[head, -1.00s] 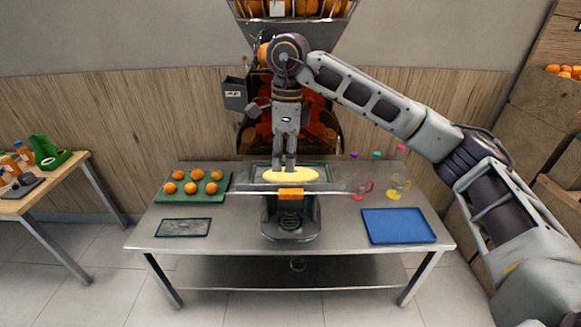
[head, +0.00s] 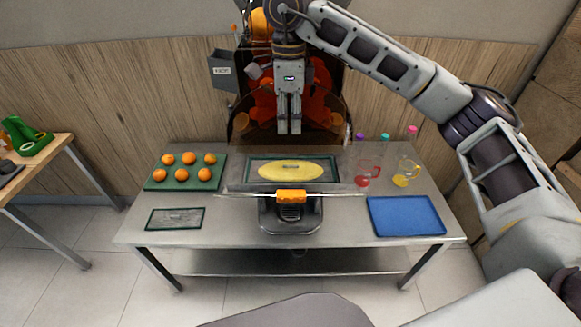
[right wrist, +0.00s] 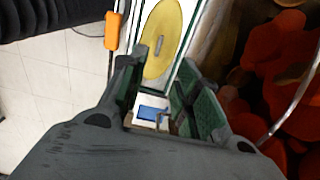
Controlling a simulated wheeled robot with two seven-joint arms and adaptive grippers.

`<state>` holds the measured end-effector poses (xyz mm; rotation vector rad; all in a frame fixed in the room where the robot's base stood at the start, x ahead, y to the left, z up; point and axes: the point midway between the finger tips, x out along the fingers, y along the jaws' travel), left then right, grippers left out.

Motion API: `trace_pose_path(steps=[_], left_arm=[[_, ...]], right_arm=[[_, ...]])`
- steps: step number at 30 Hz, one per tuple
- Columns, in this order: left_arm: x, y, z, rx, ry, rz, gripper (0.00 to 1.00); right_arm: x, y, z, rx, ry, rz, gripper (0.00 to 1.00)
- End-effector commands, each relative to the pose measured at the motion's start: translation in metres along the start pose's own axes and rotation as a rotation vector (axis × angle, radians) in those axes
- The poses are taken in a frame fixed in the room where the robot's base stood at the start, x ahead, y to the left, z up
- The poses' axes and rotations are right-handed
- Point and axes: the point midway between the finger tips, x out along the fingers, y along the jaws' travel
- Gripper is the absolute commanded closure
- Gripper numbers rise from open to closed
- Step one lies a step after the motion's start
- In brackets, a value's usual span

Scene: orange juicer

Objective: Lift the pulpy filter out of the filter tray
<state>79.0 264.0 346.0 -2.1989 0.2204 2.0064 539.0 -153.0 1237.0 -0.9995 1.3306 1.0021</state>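The pulpy filter (head: 270,172) is a green-framed mesh covered by an oval of yellow pulp, with a small grey handle in its middle. It lies in the filter tray (head: 235,190) at the front of the juicer. My right gripper (head: 289,130) points down, empty, above and behind the filter, apart from it. In the right wrist view its fingers (right wrist: 158,98) are spread, with the yellow pulp (right wrist: 158,40) and handle beyond them. My left gripper is not in view.
A clean green-framed filter (head: 175,218) lies at the table's front left, before a green tray of oranges (head: 160,183). A blue tray (head: 405,216) lies front right. Glass jugs (head: 401,178) and bottles stand behind it. The orange juicer (head: 325,110) rises behind the filter.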

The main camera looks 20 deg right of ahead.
Motion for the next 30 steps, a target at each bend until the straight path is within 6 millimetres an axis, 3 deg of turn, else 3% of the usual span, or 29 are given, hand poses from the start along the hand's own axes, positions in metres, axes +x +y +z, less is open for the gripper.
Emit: trace_pose_path(steps=[14, 30], left_arm=[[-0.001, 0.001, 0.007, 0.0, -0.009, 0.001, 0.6], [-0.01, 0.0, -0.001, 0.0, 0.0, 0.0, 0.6]], right_arm=[[0.01, 0.0, 0.0, 0.001, 0.0, 0.002, 0.68], [0.075, 0.0, -0.001, 0.001, 0.001, 0.001, 0.68]])
